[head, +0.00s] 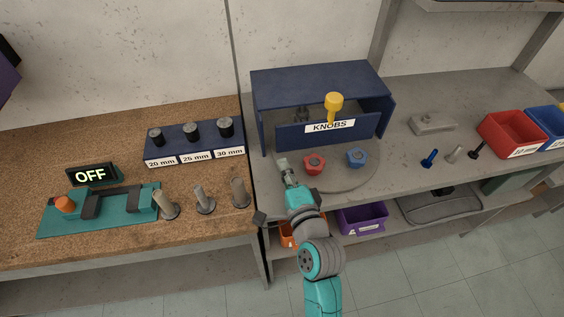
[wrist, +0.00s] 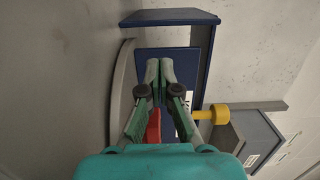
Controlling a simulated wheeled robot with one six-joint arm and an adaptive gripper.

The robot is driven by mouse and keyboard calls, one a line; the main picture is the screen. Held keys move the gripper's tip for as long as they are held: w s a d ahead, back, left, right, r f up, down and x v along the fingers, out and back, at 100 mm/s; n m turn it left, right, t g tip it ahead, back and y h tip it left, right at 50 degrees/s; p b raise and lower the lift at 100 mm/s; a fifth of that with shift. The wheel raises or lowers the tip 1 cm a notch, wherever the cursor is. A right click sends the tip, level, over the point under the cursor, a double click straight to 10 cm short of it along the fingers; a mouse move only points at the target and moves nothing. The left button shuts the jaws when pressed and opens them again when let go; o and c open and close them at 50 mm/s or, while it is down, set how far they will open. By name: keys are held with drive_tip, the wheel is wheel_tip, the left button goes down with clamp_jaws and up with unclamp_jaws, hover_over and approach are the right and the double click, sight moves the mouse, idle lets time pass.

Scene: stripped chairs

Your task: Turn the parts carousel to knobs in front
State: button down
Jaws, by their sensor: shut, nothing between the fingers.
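The parts carousel is a round grey turntable (head: 345,180) under a dark blue hood (head: 318,82). Its upright divider carries a KNOBS label (head: 330,126), which faces the front. A yellow handle (head: 334,102) stands up at the divider's top. A red knob (head: 314,163) and a blue knob (head: 356,156) lie on the disc in front of the label. Dark parts (head: 301,114) show behind the divider. My gripper (head: 282,164) is shut and empty at the disc's left, beside the red knob. In the wrist view its fingertips (wrist: 159,66) are together; any contact is unclear.
A blue holder (head: 194,143) with black-topped pieces and a teal fixture (head: 98,210) with an OFF sign (head: 91,174) are on the left bench. Bolts (head: 453,154) and a red bin (head: 513,133) are at right. A purple bin (head: 362,218) sits below.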

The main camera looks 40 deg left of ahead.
drive_tip(key=v, duration=0.5)
drive_tip(key=s+v, duration=0.1)
drive_tip(key=v, duration=0.2)
drive_tip(key=shift+s, duration=0.15)
drive_tip(key=s+d+f+t+h, duration=0.2)
drive_tip(key=d+f+h, duration=0.1)
drive_tip(key=d, duration=0.5)
drive_tip(key=s+d+f+n+t+h, duration=0.15)
drive_tip(key=d+f, duration=0.25)
drive_tip(key=d, duration=0.4)
drive_tip(key=s+d+f+t+h, duration=0.1)
drive_tip(key=s+d+f+h, duration=0.2)
drive_tip(key=d, duration=0.6)
drive_tip(key=s+d+r+n+h, duration=0.1)
drive_tip(key=s+d+n+h, duration=0.1)
drive_tip(key=s+d, duration=0.4)
drive_tip(key=s+d+r+n+h, duration=0.2)
drive_tip(key=s+d+h, duration=0.3)
drive_tip(key=s, duration=0.7)
drive_tip(key=shift+s+d+n, duration=0.4)
drive_tip(key=shift+d+n, duration=0.25)
drive_tip(key=shift+d, duration=0.55)
